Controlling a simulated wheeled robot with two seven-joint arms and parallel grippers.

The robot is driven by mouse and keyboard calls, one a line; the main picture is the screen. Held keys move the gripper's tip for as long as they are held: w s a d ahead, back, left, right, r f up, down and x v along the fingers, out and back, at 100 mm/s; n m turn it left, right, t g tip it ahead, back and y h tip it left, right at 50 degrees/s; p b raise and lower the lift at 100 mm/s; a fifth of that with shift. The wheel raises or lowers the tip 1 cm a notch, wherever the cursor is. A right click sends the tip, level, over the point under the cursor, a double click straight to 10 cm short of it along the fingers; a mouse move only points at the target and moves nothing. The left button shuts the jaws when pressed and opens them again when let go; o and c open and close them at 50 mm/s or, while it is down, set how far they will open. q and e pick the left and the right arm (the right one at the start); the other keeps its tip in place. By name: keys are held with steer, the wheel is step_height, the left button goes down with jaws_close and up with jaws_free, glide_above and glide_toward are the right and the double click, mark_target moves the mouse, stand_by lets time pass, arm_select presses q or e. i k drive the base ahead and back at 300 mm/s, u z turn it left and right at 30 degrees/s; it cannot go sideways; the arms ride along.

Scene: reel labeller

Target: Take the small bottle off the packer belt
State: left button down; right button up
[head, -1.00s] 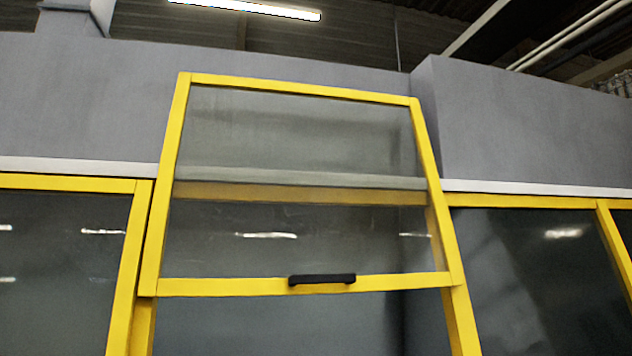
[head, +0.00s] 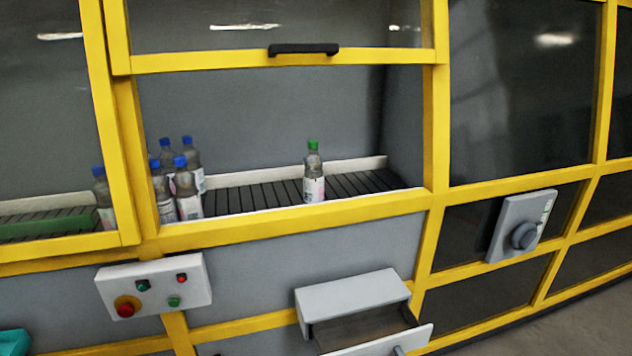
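A small clear bottle with a green cap and a pale label (head: 314,175) stands upright on the packer belt (head: 240,198), right of the middle of the opening. Several bottles with blue caps (head: 184,190) stand close together on the belt at the left, apart from the green-capped one. The yellow-framed guard window (head: 280,62) with a black handle (head: 304,49) is raised above the opening. Neither of my grippers is in view.
A control box (head: 154,286) with a red knob and buttons is below left. A grey box with an open drawer (head: 352,294) sticks out below the opening. A grey panel with a round knob (head: 522,228) is at the right. Yellow frame bars edge the opening.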

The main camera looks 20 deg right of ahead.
mark_target(313, 175)
steer(key=z, duration=0.4)
steer(key=i, duration=0.9)
steer(key=u, duration=0.5)
